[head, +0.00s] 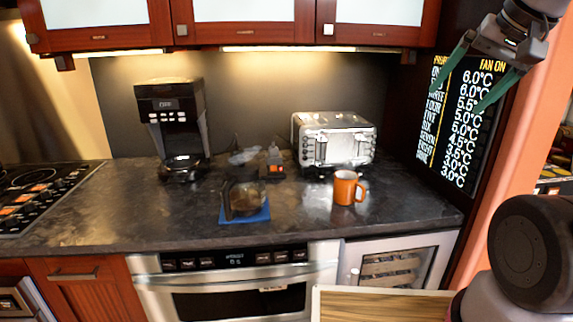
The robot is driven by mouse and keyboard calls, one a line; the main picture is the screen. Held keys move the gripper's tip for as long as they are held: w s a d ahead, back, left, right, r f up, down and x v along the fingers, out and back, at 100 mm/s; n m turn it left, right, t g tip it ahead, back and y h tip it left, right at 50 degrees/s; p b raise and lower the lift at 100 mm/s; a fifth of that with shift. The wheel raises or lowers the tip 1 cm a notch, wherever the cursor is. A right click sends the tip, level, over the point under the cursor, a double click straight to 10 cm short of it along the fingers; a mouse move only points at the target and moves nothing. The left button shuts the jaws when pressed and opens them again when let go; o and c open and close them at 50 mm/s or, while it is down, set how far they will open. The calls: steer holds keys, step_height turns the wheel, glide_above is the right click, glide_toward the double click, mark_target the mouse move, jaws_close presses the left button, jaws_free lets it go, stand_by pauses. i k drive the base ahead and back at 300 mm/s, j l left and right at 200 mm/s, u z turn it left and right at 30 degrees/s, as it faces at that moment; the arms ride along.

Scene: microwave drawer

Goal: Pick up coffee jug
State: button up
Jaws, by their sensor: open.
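The coffee jug (246,199) is a dark glass jug with brownish contents, standing upright on a blue mat (257,216) near the front middle of the dark counter. A dark part, apparently its handle, shows at its left side. My gripper (464,82) is at the upper right, in front of the dark display panel. Its two green fingers are spread apart with nothing between them. It is well above and to the right of the jug, touching nothing that I can see.
An orange mug (346,188) stands right of the jug. Behind are a black coffee maker (173,118), a shiny toaster (333,139) and a small orange-and-grey object (274,161). Red cabinets (250,35) hang above. A stove (38,194) is at left. Counter left of the jug is clear.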

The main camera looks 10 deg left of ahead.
mark_target(242, 197)
steer(key=u, duration=1.35)
steer(key=k+j+z, duration=0.15)
steer(key=z, duration=0.25)
steer(key=k+j+z, duration=0.15)
steer(key=z, duration=0.3)
steer(key=j, duration=0.1)
